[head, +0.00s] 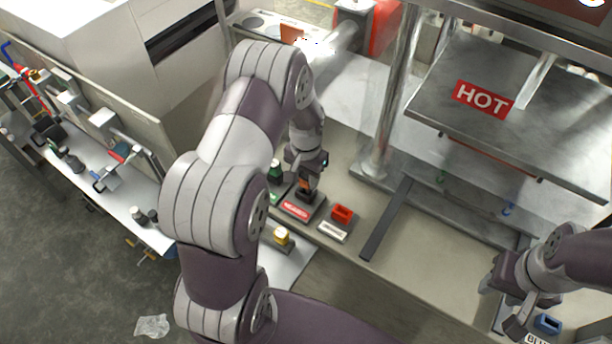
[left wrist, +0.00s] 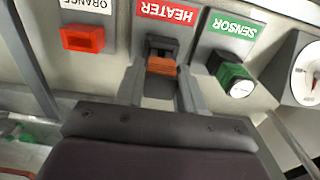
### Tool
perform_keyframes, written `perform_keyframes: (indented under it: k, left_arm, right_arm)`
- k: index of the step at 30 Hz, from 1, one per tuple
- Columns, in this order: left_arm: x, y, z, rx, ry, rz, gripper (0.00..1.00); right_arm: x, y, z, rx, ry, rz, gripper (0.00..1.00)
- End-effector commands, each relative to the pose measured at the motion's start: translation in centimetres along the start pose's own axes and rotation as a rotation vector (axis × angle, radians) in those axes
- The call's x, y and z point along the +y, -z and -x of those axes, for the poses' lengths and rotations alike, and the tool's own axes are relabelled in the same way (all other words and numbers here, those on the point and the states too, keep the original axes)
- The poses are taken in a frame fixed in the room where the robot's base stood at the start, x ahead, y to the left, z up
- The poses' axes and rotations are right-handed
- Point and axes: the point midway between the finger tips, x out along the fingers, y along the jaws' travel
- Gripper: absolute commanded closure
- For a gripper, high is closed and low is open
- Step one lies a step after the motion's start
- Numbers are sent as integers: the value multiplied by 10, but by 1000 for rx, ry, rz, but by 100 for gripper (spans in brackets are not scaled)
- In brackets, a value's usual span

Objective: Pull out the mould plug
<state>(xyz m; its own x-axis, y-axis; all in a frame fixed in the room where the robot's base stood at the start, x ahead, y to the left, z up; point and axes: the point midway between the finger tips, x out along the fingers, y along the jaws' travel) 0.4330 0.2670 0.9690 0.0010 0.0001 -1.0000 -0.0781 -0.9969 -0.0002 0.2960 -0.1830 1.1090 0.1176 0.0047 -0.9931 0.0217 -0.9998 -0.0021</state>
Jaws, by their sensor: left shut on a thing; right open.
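An orange-brown plug (left wrist: 161,66) sits at a black socket (left wrist: 162,46) beside the red HEATER label (left wrist: 166,11); I take it for the mould plug. My left gripper (left wrist: 160,80) is shut on this plug, one finger on each side. In the head view my left gripper (head: 306,172) reaches down from above to the plug (head: 305,184), at the bench edge. I cannot tell how deep the plug sits in the socket. My right gripper (head: 503,305) is open and empty at the lower right, near a blue block (head: 547,323).
A red block (head: 342,213) with a white ORANGE label (left wrist: 87,3) is beside the HEATER socket. A green plug (left wrist: 233,75) at the SENSOR label (left wrist: 233,28) and a round gauge (left wrist: 308,72) are on its other side. A press plate marked HOT (head: 483,98) overhangs the bench.

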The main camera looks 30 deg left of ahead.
Motion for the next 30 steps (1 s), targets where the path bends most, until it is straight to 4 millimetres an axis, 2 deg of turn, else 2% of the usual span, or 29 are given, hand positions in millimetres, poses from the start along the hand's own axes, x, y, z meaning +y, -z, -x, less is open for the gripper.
perform_keyframes:
  k: [15,26,30]
  left_arm:
    - [0,0,31,0,0,0,93]
    - [0,0,33,0,0,0,93]
    - [0,0,42,0,0,0,93]
  right_arm:
    - [0,3,26,0,0,0,57]
    - [0,3,28,0,0,0,57]
    - [0,4,37,0,0,0,57]
